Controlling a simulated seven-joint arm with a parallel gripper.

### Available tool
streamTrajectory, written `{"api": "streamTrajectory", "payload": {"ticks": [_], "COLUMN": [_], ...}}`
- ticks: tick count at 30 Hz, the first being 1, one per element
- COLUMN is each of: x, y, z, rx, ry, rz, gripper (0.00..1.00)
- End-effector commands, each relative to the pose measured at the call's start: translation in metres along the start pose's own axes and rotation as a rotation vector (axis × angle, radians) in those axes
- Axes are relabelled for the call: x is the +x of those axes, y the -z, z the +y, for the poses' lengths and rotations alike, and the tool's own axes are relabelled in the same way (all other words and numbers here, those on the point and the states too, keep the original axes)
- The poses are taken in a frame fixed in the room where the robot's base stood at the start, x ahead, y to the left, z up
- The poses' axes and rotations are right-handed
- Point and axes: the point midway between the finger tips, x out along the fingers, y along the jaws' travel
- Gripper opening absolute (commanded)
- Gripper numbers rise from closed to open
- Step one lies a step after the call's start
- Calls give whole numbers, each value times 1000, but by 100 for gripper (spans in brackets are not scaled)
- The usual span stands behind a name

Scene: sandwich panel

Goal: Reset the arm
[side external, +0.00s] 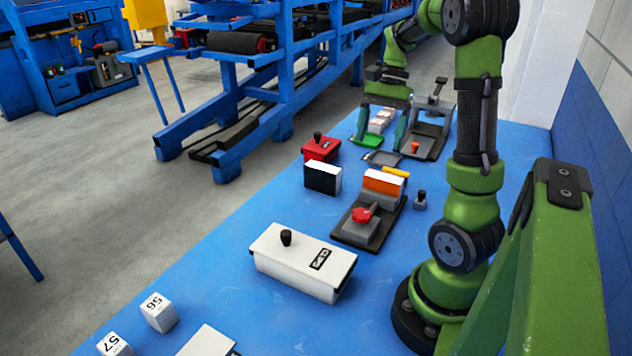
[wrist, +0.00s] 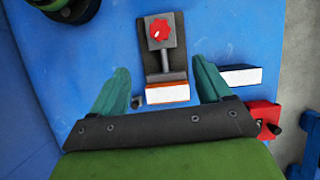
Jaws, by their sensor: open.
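My gripper (side external: 382,130) is at the far end of the blue table in the side view, pointing down. Its two green fingers are spread apart. In the wrist view my gripper (wrist: 160,78) also shows spread fingers, with nothing held between them.
A fixture with a red knob (side external: 362,215) stands mid-table. A black and white block (side external: 323,178), a red box (side external: 321,148) and a white box (side external: 303,262) stand nearby. Bare blue table (side external: 225,270) lies at left.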

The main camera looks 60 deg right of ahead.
Motion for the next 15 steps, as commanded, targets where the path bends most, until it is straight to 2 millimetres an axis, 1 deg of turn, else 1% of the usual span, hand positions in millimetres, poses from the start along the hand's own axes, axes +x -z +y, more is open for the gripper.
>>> {"api": "streamTrajectory", "payload": {"ticks": [8,11,13,15], "x": [0,0,6,14], "y": [0,4,10,8], "z": [0,0,0,-1], "rx": [0,-9,-29,-80], "ry": [0,0,-2,6], "rz": [1,22,46,80], "gripper": [78,78,78,78]}}
